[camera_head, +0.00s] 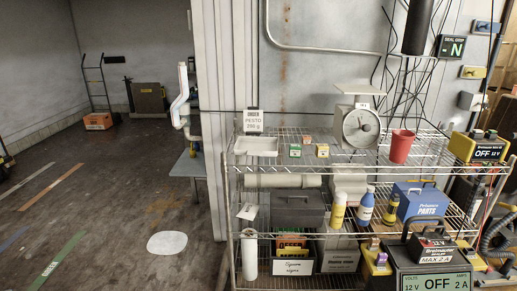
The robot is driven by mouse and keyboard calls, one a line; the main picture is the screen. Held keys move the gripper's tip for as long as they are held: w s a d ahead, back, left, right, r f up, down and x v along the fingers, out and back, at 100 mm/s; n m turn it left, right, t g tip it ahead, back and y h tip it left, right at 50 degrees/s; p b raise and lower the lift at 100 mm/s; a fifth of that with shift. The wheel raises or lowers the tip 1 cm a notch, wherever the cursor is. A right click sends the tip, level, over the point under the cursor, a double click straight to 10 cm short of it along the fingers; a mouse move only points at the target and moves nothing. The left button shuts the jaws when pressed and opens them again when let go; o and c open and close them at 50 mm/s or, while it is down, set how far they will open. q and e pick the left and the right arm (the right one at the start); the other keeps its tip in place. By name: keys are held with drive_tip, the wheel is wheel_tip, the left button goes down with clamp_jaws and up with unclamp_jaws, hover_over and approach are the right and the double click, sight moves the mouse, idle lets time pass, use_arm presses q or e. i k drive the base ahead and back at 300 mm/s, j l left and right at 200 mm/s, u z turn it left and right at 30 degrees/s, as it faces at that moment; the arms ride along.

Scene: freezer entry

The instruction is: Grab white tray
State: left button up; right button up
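The white tray (256,146) is a shallow rectangular tray. It sits on the top level of a wire shelf rack (290,172), at the rack's left end. A small white sign reading "PESTO" (253,121) stands just behind it. Neither of my grippers shows in the head view, so their state and distance from the tray cannot be seen.
Small boxes (322,151), a kitchen scale (358,125) and a red cup (401,146) share the top shelf to the right. Bottles, toolboxes and bins fill lower shelves. Battery chargers (436,270) stand at the lower right. Floor at left is mostly clear.

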sight(244, 145)
drive_tip(key=i+j+z, duration=0.15)
drive_tip(key=i+j, duration=0.2)
drive_tip(key=i+j+z, duration=0.15)
drive_tip(key=i+j, duration=0.15)
drive_tip(key=i+j+z, duration=0.15)
drive_tip(key=i+j, duration=0.15)
drive_tip(key=j, duration=0.15)
drive_tip(key=i+j+z, duration=0.15)
drive_tip(key=i+j, duration=0.15)
drive_tip(key=j, duration=0.15)
drive_tip(key=i+j+z, duration=0.15)
drive_tip(key=j, duration=0.3)
drive_tip(key=i, duration=0.1)
